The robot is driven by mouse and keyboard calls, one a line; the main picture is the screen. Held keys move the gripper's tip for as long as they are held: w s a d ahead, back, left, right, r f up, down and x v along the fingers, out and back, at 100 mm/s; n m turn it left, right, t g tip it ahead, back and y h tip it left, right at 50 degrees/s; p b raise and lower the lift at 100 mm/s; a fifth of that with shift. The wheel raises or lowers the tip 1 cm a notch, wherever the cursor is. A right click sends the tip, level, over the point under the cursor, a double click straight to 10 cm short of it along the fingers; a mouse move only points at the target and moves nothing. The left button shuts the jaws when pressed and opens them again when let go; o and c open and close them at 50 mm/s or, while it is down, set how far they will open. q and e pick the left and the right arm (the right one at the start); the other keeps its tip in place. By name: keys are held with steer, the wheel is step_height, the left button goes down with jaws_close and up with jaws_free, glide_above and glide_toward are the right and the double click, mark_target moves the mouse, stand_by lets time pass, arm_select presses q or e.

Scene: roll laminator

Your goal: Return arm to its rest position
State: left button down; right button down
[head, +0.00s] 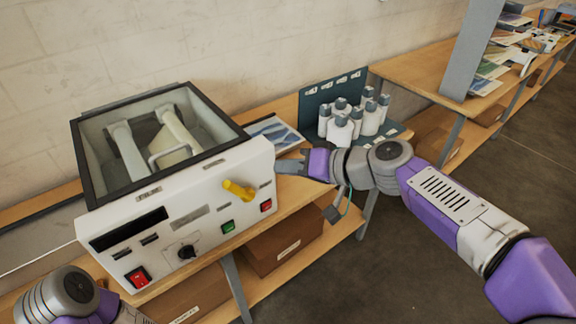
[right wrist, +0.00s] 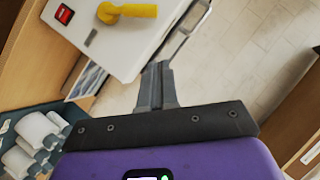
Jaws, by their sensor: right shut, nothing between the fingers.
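The roll laminator (head: 180,215) is a white box with a black-framed open top, standing on the wooden bench at the left. Its front has a yellow lever (head: 238,190), red and green switches and a black knob. My right gripper (head: 290,167) is beside the laminator's right front edge, in front of a printed sheet. In the right wrist view its fingers (right wrist: 157,75) are together with nothing between them, and the yellow lever (right wrist: 130,12) shows beyond, apart from them. My left arm shows at the bottom left of the head view; its gripper is out of frame.
A dark stand with several white bottles (head: 340,130) is behind my right forearm. A printed sheet (head: 272,132) lies between it and the laminator. Cardboard boxes (head: 284,242) sit on the lower shelf. The floor (head: 420,250) at right is clear. Another bench (head: 420,72) stands at the back.

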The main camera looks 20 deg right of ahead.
step_height(320, 180, down, 33)
steer(key=m+g+h, duration=0.3)
steer(key=g+h, duration=0.2)
steer(key=s+a+f+g, duration=0.2)
steer(key=s+a+f, duration=0.1)
steer(key=s+f, duration=0.5)
steer(key=s+a+f+n+g, duration=0.1)
steer(key=s+a+f, duration=0.2)
steer(key=s+f, duration=0.5)
step_height(320, 180, down, 4)
steer(key=shift+s+f+g, duration=0.1)
steer(key=shift+s+g, duration=0.15)
steer(key=shift+g, duration=0.15)
